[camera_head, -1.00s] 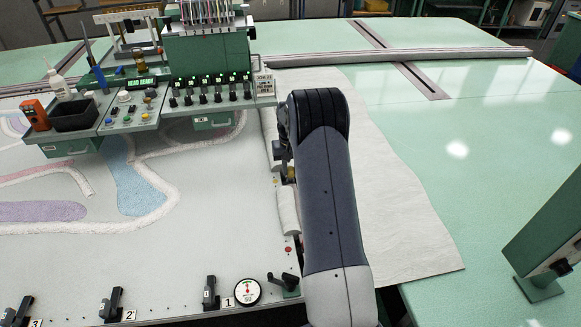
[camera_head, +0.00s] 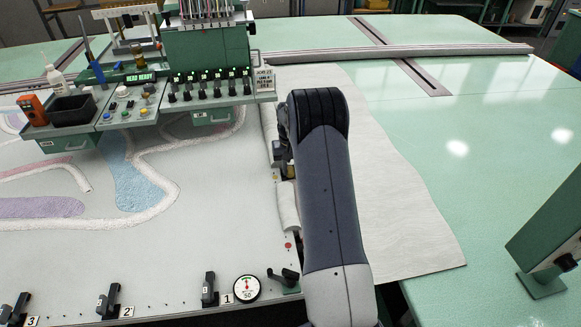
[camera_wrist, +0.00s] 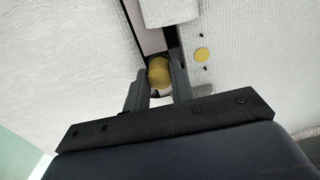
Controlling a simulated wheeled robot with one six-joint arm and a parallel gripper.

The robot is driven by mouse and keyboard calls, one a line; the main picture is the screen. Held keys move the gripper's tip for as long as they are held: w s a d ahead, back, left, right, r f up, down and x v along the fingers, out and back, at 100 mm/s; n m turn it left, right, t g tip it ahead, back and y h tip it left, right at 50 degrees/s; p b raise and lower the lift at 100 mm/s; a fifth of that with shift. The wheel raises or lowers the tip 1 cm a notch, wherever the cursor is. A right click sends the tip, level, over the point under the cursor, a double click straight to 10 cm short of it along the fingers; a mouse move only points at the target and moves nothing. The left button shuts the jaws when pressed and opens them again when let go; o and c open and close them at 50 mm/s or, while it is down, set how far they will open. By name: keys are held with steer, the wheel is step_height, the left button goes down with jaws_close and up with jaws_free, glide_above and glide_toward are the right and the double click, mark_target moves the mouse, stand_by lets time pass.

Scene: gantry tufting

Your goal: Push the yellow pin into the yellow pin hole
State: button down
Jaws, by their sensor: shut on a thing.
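My gripper (camera_wrist: 158,82) is shut on the yellow pin (camera_wrist: 159,71), whose round yellow head shows between the two fingers in the wrist view. The pin's lower part is hidden, and I cannot tell how deep it sits. It is over a dark gap beside the white cloth's edge. A flat yellow dot (camera_wrist: 202,54) lies on the white surface just right of the fingers, with small dark holes near it. The yellow pin hole itself is not clearly visible. In the head view my arm covers most of the gripper (camera_head: 288,172).
A white roll (camera_head: 288,206) lies along the cloth edge near the gripper, with a red dot (camera_head: 288,245) below it. The control panel (camera_head: 133,115) and tufting head (camera_head: 208,60) stand behind. A round gauge (camera_head: 247,289) and black clamps (camera_head: 209,290) line the front edge.

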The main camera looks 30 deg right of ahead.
steer(key=c, duration=1.1)
jaws_free()
step_height(320, 180, up, 11)
steer(key=shift+f+b, duration=0.1)
steer(key=shift+b, duration=0.65)
steer(key=shift+f, duration=0.1)
step_height(320, 180, down, 10)
steer(key=shift+f+p, duration=0.1)
steer(key=shift+p, duration=0.7)
steer(key=shift+r+p, duration=0.25)
steer(key=shift+p, duration=0.05)
